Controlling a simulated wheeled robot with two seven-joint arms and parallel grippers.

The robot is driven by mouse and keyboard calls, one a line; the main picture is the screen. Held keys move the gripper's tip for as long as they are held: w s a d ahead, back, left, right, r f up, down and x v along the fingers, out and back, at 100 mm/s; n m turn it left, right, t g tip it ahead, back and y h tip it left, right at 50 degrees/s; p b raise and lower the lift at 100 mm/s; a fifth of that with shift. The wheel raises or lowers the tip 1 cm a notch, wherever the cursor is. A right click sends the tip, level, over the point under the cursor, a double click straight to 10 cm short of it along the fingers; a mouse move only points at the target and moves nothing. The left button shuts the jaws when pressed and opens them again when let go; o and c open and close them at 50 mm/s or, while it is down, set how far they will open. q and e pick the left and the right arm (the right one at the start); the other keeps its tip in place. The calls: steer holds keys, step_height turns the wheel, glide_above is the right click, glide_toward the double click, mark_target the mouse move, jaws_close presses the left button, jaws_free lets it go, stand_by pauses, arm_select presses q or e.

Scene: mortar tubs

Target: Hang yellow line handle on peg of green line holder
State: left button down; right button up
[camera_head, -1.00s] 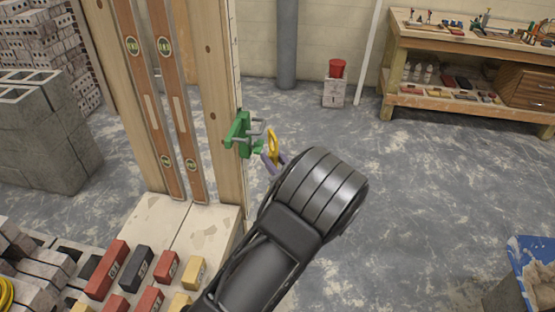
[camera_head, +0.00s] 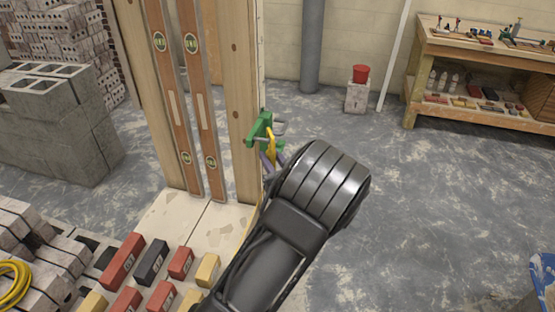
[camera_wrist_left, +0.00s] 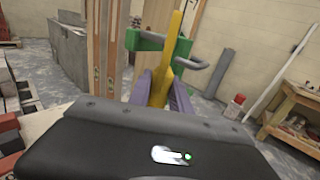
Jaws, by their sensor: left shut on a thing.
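The green line holder (camera_head: 259,129) is fixed to the side of a wooden post, with a grey bent rod as its peg. My left gripper (camera_head: 272,158), with purple fingers, is shut on the yellow line handle (camera_head: 270,141) right beside the holder. In the left wrist view the handle (camera_wrist_left: 166,60) stands nearly upright between the fingers (camera_wrist_left: 166,88). It overlaps the front of the green holder (camera_wrist_left: 148,41), and the grey peg (camera_wrist_left: 196,64) reaches out to its right. I cannot tell whether the handle touches the peg. My right gripper is not in view.
Two spirit levels (camera_head: 203,110) lean on the wooden posts to the left. Bricks (camera_head: 123,262) and a yellow coil (camera_head: 14,286) lie at lower left.

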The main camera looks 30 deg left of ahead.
arm_select(q)
steer(key=shift+s+a+f+b, duration=0.25)
steer(key=shift+a+f, duration=0.1)
steer(key=shift+a, duration=0.3)
steer(key=shift+s+a+f+b, duration=0.2)
steer(key=shift+a+f, duration=0.1)
steer(key=shift+a, duration=0.3)
steer(key=c, duration=0.5)
jaws_free()
steer(key=shift+o, duration=0.3)
stand_by(0.6)
steer(key=o, duration=0.4)
steer(key=shift+o, duration=0.2)
